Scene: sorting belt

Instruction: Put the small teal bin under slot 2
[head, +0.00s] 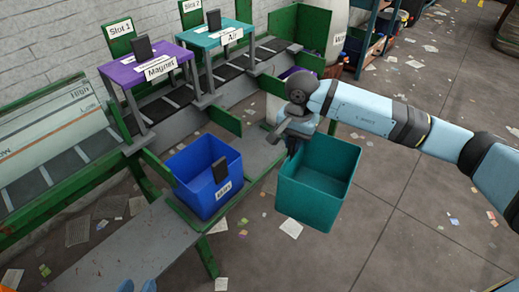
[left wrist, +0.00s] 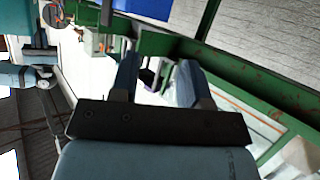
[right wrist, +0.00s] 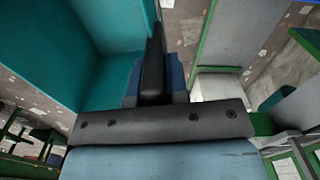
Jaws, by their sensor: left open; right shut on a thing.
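The teal bin (head: 318,190) hangs in the air right of the lower grey shelf, open side up and slightly tilted. My right gripper (head: 292,143) is shut on its dark tab at the rim nearest the belt. The right wrist view shows the black tab (right wrist: 153,70) between the fingers and the bin's teal wall (right wrist: 50,65). The Slot 2 sign (head: 192,8) stands behind the purple-teal row, above the teal Air stand (head: 215,37). My left gripper (left wrist: 158,80) is open and empty; in the head view only its tips (head: 137,287) show at the bottom left edge.
A blue bin (head: 190,178) with a black tab sits on the lower shelf nearer the Slot 1 sign (head: 120,30). Grey shelf (head: 255,150) beyond it looks bare. Green posts and dividers (head: 222,121) edge the belt. Litter lies on the floor at right.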

